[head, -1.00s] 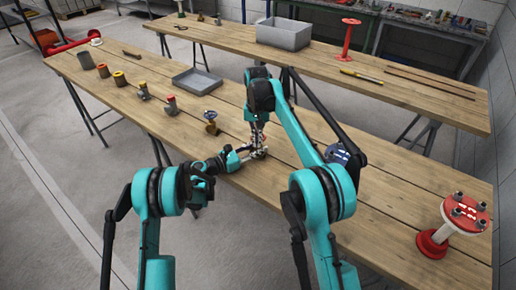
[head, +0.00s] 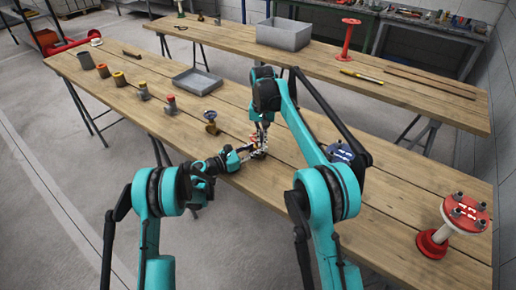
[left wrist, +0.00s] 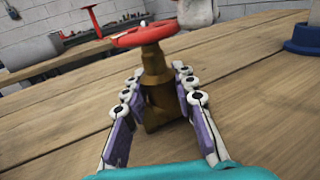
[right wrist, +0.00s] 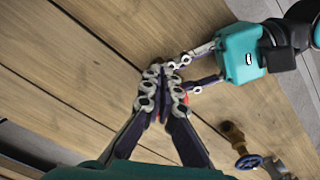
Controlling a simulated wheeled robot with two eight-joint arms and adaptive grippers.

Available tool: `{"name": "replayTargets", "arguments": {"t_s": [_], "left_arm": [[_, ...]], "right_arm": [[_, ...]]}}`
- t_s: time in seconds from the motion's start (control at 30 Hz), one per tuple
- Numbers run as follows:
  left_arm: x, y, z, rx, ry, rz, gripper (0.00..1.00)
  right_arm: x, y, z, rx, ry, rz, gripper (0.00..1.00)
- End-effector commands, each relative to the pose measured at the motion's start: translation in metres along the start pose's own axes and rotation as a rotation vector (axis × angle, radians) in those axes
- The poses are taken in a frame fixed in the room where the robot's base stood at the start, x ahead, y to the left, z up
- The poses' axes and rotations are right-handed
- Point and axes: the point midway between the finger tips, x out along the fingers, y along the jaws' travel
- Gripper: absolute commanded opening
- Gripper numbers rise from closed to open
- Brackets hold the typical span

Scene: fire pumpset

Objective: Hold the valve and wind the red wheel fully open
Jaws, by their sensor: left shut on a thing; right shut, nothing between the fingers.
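The valve (left wrist: 156,88) has a brass body and a red wheel (left wrist: 146,34) on top; it stands upright on the near workbench. My left gripper (left wrist: 155,105) has its fingers on both sides of the brass body and is shut on it, below the wheel. In the head view the left gripper (head: 246,153) reaches in from the left, and the valve is mostly hidden by the grippers. My right gripper (right wrist: 154,80) points down over the valve, its fingers together and empty. A sliver of the red wheel (right wrist: 179,93) shows beside its fingers; whether they touch it I cannot tell.
A blue-wheeled valve (head: 211,120) stands left of the grippers, with a grey tray (head: 196,81) behind it. A blue flange (head: 340,152) is close to my right arm. A red flanged spool (head: 465,215) stands at the right end. Bare boards lie between.

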Motion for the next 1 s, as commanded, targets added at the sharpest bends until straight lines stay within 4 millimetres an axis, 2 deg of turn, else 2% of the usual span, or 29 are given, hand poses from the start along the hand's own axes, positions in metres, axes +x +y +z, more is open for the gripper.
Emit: {"name": "replayTargets", "arguments": {"t_s": [0.37,0.8,1.0], "left_arm": [[0.0,-0.001,0.0,0.0,0.0,-0.003,0.0],[0.0,-0.001,0.0,0.0,0.0,-0.001,0.0],[0.0,0.0,0.0,0.0,0.0,-0.001,0.0]], "right_arm": [[-0.002,0.004,0.006,0.001,0.003,0.0,0.0],[-0.053,0.003,0.007,0.001,0.002,0.0,0.0],[-0.06,0.003,0.007,0.0,0.001,0.0,0.0]]}}
